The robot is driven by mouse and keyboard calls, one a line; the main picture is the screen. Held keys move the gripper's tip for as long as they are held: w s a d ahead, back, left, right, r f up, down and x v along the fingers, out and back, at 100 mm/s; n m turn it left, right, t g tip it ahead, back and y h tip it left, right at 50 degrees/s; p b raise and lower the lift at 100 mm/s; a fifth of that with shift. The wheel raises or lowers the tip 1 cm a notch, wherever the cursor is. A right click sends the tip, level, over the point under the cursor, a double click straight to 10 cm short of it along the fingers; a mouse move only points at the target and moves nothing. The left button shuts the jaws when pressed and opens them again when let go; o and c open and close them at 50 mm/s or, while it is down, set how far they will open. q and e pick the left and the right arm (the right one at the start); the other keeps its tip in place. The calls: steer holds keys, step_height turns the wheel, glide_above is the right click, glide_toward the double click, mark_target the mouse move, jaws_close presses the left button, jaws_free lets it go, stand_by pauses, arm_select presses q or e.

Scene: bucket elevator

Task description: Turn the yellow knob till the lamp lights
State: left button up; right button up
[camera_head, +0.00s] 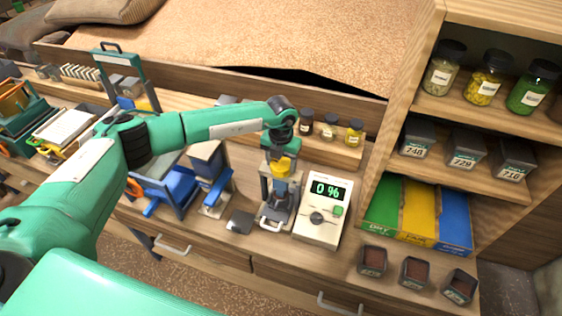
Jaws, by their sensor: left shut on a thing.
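The yellow knob (281,167) sits on top of a small grey apparatus (277,195) on the bench, near the middle of the view. My left gripper (280,155) points down from above and is shut on the yellow knob. The fingers partly hide the knob's upper part. I cannot make out a lit lamp. My right gripper is not in view.
Small jars (330,127) stand close behind the apparatus. A blue-and-wood device (212,185) is close on its left, with a small dark plate (239,222) on the bench between. A shelf unit (405,90) with jars and numbered tins rises at right; dark cups (415,271) stand in front.

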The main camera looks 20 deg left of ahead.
arm_select(q)
steer(key=shift+f+b, duration=0.15)
steer(key=shift+b, duration=0.3)
steer(key=m+b, duration=0.7)
steer(key=b, duration=0.4)
steer(key=shift+f+m, duration=0.15)
steer(key=shift+m, duration=0.15)
steer(key=m+b, duration=0.8)
steer(key=b, duration=0.1)
steer(key=shift+w, duration=0.1)
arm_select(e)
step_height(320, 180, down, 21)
arm_select(q)
steer(key=m+b, duration=0.3)
steer(key=shift+r+m, duration=0.25)
steer(key=shift+m, duration=0.15)
steer(key=m+b, duration=0.2)
steer(key=m, duration=0.1)
steer(key=shift+m, duration=0.3)
steer(key=shift+r+m+b, duration=0.15)
steer(key=shift+m+b, duration=0.55)
steer(key=shift+m, duration=1.1)
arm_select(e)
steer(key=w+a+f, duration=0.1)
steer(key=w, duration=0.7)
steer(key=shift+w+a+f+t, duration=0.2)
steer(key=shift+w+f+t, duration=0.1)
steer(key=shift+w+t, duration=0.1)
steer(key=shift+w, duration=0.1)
